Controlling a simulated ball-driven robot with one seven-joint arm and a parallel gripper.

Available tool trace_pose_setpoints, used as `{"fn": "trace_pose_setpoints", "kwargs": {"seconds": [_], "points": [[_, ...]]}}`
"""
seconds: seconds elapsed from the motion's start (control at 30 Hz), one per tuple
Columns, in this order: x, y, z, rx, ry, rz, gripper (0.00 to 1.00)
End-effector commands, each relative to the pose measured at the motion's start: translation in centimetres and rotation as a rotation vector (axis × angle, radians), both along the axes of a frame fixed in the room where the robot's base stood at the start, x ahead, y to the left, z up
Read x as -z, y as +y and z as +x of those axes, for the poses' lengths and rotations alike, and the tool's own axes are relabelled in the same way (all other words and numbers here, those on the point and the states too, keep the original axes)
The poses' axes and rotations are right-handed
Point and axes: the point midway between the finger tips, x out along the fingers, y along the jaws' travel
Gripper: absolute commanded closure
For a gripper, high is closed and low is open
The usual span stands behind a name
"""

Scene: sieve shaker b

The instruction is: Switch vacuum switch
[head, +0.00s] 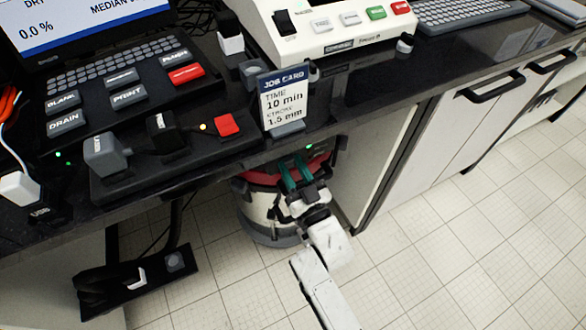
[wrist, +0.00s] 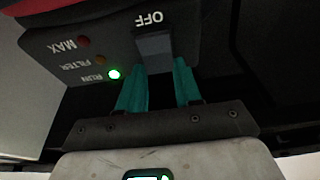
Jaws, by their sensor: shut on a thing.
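The vacuum (head: 262,210) stands on the floor under the bench, a pale drum with a red upper part. In the wrist view its dark control panel (wrist: 75,65) shows upside-down labels OFF, MAX, FILTER and RUN. The green light (wrist: 114,74) by RUN is lit. The vacuum switch (wrist: 153,48) is a grey block just under the OFF label. My gripper (wrist: 160,70) has its teal fingers on either side of the switch, shut on it. In the head view my gripper (head: 295,172) reaches to the vacuum's top, where the switch itself is hidden.
The dark bench top (head: 365,100) overhangs the vacuum. A cabinet side (head: 372,165) stands close on its right. A job card (head: 283,98) stands at the bench's front edge. A black pedal-like unit (head: 140,278) lies at lower left. The tiled floor at right is clear.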

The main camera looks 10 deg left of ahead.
Motion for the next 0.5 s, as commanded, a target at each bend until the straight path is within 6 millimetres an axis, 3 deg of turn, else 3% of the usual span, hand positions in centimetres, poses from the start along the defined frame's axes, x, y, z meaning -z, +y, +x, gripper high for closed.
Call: {"fn": "trace_pose_setpoints", "kwargs": {"seconds": [0.03,0.07,0.1,0.3,0.5], "points": [[-0.23,0.01,0.07,0.000,-0.005,0.002,0.96],[-0.23,0.01,0.07,0.000,-0.005,0.002,0.63],[-0.23,0.01,0.07,0.000,-0.005,0.002,0.59],[-0.14,0.01,0.03,0.000,-0.002,0.002,0.40],[-0.10,0.00,0.02,0.000,-0.002,0.001,0.40]]}}
